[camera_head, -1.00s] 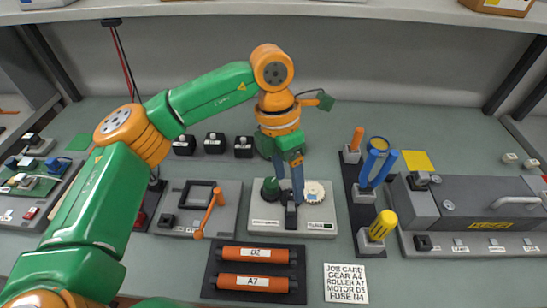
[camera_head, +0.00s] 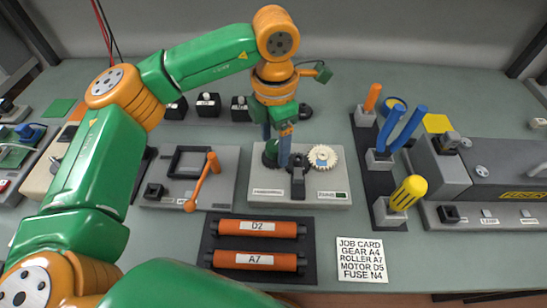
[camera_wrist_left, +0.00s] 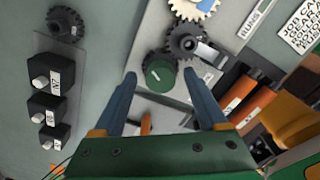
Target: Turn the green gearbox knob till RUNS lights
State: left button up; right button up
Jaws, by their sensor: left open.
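The green knob (camera_head: 270,159) sits on the left part of the light gearbox base plate (camera_head: 300,203). In the wrist view the knob (camera_wrist_left: 158,76) lies between the two fingertips, with a gap on each side. My left gripper (camera_head: 275,160) points down at it with its blue fingers apart and empty. Beside the knob are a dark gear (camera_wrist_left: 186,43) and a white gear (camera_head: 322,157). The RUNS label (camera_wrist_left: 254,18) is on the plate, and the small indicator (camera_head: 341,195) beside it looks dark green, unlit. My right gripper is out of view.
Orange rollers (camera_head: 258,228) lie in a dark tray in front of the plate. A frame with an orange lever (camera_head: 204,181) stands to the left. Upright tools, including a yellow-handled one (camera_head: 409,192), stand to the right. A job card (camera_head: 361,260) lies at the front.

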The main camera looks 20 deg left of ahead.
pick_arm(q)
jog(key=shift+s+r, duration=0.1)
jog(key=c, duration=1.1)
jog(key=shift+o, duration=0.2)
jog(key=m, duration=1.1)
jog(key=shift+m, duration=0.3)
jog(key=m, duration=0.4)
jog(key=shift+p, duration=0.3)
jog(key=m, duration=0.5)
jog(key=o, duration=1.1)
jog(key=shift+c, duration=0.2)
